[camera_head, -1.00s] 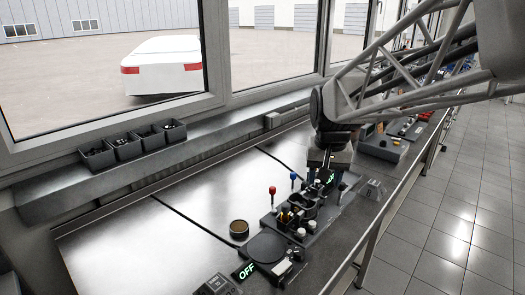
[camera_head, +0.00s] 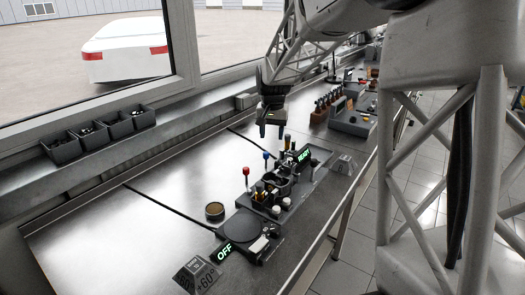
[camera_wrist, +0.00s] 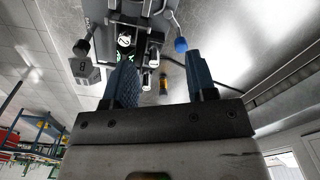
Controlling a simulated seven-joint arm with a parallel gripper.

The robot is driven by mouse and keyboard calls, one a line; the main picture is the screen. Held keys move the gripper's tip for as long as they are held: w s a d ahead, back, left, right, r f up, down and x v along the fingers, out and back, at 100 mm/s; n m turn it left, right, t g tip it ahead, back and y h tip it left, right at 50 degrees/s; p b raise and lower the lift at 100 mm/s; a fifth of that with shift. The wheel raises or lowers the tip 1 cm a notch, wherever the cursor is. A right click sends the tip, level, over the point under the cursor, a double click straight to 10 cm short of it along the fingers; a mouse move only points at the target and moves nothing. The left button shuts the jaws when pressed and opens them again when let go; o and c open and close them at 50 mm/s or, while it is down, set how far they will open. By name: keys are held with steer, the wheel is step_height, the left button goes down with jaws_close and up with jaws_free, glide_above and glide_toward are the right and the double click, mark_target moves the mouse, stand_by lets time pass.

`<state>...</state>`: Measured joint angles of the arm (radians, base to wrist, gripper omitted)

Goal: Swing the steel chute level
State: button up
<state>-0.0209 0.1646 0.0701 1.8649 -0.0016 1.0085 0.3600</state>
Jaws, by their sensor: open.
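My gripper (camera_head: 272,130) is open and empty above the bench, behind the far end of a dark fixture (camera_head: 240,217). In the wrist view my gripper (camera_wrist: 160,70) has its two blue fingers apart, with a small dark and orange cylinder (camera_wrist: 163,85) visible between them. The fixture carries a red-knobbed lever (camera_head: 246,171) and a blue-knobbed lever (camera_head: 266,155); the blue knob (camera_wrist: 181,44) also shows in the wrist view, near the right finger. I cannot pick out the steel chute for sure, nor its tilt.
A green OFF display (camera_head: 224,251) and a round black plate (camera_head: 237,225) are at the fixture's near end. A green-lit display (camera_head: 304,155) is at its far end. A round brown tin (camera_head: 214,211) stands left. Several dark bins (camera_head: 64,150) line the sill. The bench's left side is clear.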

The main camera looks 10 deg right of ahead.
glide_above(266, 153)
steer(key=shift+m, duration=0.4)
step_height(266, 153, down, 4)
steer(key=shift+w+f, duration=0.15)
steer(key=shift+f, duration=0.05)
steer(key=shift+f, duration=0.1)
steer(key=shift+f, duration=3.8)
steer(key=c, duration=0.9)
